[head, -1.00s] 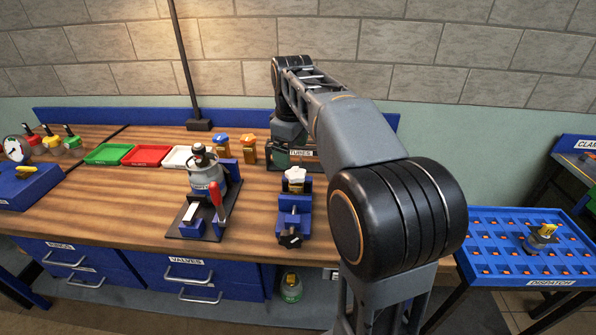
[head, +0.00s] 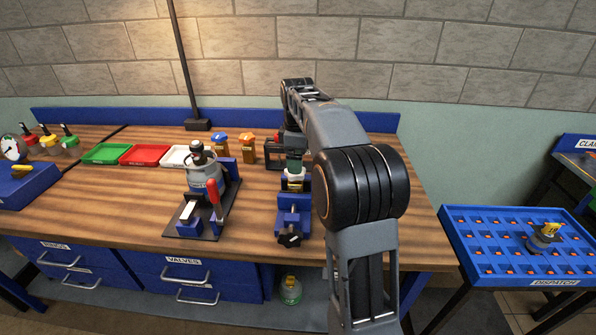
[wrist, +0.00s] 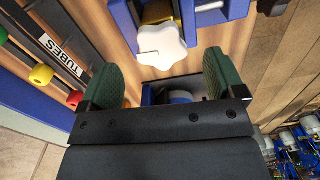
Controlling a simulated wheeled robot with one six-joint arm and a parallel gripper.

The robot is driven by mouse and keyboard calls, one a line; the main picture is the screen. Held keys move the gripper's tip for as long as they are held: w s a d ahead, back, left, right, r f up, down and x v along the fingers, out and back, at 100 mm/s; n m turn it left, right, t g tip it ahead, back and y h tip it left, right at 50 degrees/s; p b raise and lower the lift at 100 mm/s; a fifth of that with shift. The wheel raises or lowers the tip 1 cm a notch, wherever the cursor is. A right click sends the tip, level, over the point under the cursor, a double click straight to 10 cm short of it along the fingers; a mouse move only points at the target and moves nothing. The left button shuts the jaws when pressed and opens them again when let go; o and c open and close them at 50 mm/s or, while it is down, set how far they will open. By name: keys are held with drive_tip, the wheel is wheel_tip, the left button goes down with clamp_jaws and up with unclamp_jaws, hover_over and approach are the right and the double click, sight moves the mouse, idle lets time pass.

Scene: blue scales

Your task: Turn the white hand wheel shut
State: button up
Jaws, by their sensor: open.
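The white hand wheel (wrist: 161,46) is a lobed knob on a brass-coloured valve body, seen near the top middle of the wrist view. In the head view the wheel (head: 293,179) sits above a blue vise (head: 293,212) at the bench front, partly covered by my gripper. My gripper (wrist: 161,68) is open and empty, its two green-padded fingers spread wider than the wheel. The wheel appears between and slightly beyond the fingertips in the wrist view. Whether a finger touches it cannot be told.
A clamp stand with a grey cylinder (head: 204,174) and red lever stands left of the vise. A tubes rack (head: 277,153) is behind it, next to two amber bottles (head: 247,148). A blue dispatch tray (head: 480,264) is at right. Bare bench lies at front left.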

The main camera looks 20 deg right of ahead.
drive_tip(key=shift+f, duration=2.05)
drive_tip(key=shift+c, duration=0.2)
drive_tip(key=c, duration=0.9)
